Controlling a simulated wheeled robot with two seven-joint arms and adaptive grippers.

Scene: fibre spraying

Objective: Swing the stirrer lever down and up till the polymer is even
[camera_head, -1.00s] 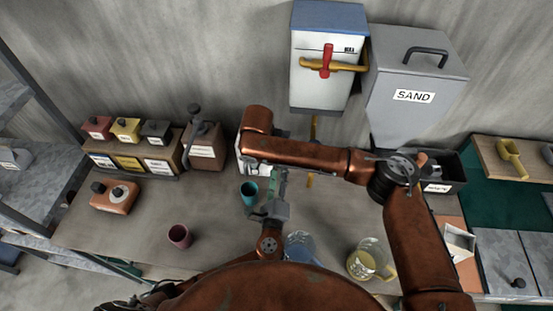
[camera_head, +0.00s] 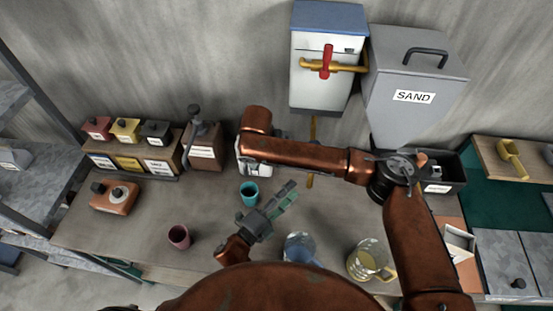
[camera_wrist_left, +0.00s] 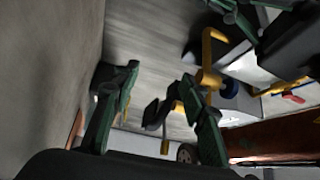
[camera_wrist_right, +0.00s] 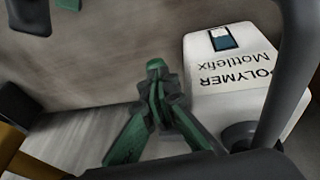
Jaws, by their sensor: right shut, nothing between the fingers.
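A white container marked POLYMER Mottlefix (camera_wrist_right: 235,75) shows in the right wrist view; in the head view its white side (camera_head: 242,158) is mostly hidden behind my right arm. A thick dark bar (camera_wrist_right: 290,75) crosses in front of it; I cannot tell whether this is the stirrer lever. The polymer itself is not visible. My right gripper (camera_wrist_right: 156,68) is shut and empty, just left of the container; my arm hides it in the head view. My left gripper (camera_head: 290,190) is open and empty above the table, right of a teal cup. Its parted green fingers show in the left wrist view (camera_wrist_left: 165,90).
A brown box with a dark knobbed lever (camera_head: 203,150) stands left of the container. A maroon cup (camera_head: 179,236), the teal cup (camera_head: 249,192), a blue-tinted jug (camera_head: 300,247) and a yellow-handled jug (camera_head: 368,260) stand on the table. A SAND hopper (camera_head: 415,85) is behind.

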